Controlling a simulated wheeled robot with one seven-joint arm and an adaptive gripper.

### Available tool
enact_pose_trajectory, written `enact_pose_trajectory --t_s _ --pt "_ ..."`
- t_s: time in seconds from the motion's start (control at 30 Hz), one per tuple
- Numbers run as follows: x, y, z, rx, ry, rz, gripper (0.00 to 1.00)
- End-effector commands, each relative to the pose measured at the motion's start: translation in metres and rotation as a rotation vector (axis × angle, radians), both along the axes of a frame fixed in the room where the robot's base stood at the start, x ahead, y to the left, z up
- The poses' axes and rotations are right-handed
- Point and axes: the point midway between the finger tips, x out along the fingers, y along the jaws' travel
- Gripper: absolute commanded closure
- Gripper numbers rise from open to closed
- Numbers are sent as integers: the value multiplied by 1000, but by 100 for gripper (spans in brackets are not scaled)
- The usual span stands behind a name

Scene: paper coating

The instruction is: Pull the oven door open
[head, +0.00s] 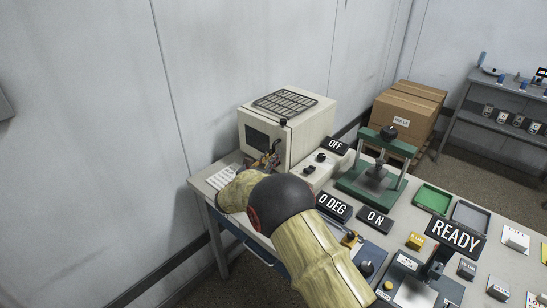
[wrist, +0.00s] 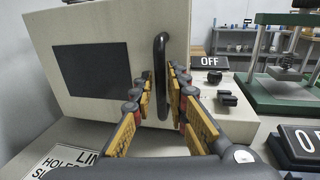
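The oven (head: 311,138) is a cream box with a wire rack on top, at the back left of the bench. Its door, with a dark window (wrist: 92,70), looks shut. A black vertical handle (wrist: 160,50) stands at the door's right side. My gripper (wrist: 160,76) is open in front of the door, one finger on each side of the handle. Gaps seem to show between the fingers and the handle. In the head view my gripper (head: 267,160) is at the door front, partly hidden by my arm.
A control box with black knobs (head: 309,169) and an OFF sign (head: 338,146) stands right of the oven. A green press (head: 366,182) stands further right. A printed white card (head: 221,178) lies at the bench's left end. Open floor lies left of the bench.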

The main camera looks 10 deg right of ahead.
Motion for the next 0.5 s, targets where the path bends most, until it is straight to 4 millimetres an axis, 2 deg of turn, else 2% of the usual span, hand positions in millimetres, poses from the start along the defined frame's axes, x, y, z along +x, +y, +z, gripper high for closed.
enact_pose_trajectory --t_s 0.13,0.4,0.5 --pt "8 -7 -1 1 1 1 84" --pt "9 -8 0 0 0 1 84" --pt "9 -8 0 1 1 1 89"
